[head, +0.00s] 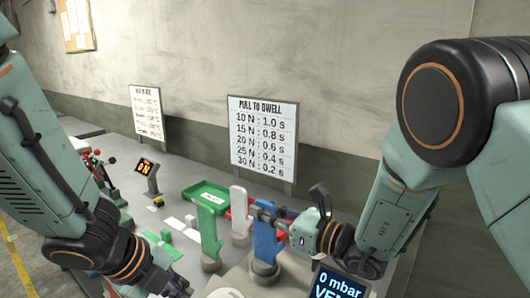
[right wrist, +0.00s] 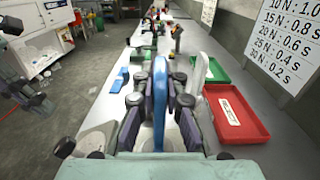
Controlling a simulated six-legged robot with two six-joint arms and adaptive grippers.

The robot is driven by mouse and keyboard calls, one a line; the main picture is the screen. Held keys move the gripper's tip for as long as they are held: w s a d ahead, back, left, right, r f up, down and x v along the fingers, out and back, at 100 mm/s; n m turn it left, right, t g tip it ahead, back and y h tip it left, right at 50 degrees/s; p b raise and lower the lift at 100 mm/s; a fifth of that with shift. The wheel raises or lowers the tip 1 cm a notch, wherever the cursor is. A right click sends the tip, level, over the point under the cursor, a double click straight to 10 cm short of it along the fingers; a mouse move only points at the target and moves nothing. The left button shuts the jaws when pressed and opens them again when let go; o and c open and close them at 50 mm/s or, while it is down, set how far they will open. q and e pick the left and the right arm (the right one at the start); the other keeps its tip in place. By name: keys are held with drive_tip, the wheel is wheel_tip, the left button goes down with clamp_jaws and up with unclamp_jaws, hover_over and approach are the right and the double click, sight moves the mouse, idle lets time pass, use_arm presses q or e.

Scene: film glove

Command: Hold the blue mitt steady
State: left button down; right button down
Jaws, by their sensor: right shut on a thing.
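The blue mitt (head: 265,240) stands upright on a round grey base at the middle of the bench in the head view. My right gripper (head: 265,214) reaches in from the right and is shut on its upper part. In the right wrist view the blue mitt (right wrist: 160,95) stands edge-on between the dark fingers of my right gripper (right wrist: 160,108), which hide part of it. My left gripper (head: 165,284) is low at the left of the head view, away from the blue mitt and partly cut off; its opening is unclear.
A green mitt (head: 208,232) and a white mitt (head: 239,212) stand left of the blue one. Behind are a green tray (head: 190,191) and a red tray (right wrist: 252,135). A "PULL TO DWELL" sign (head: 262,135) stands behind. A display (head: 338,286) reading 0 mbar is at the front.

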use_arm(q)
drive_tip(key=shift+s+a+r, duration=0.15)
drive_tip(key=shift+r, duration=0.25)
use_arm(e)
drive_tip(key=c, duration=1.3)
unclamp_jaws()
drive_tip(key=shift+c, duration=0.2)
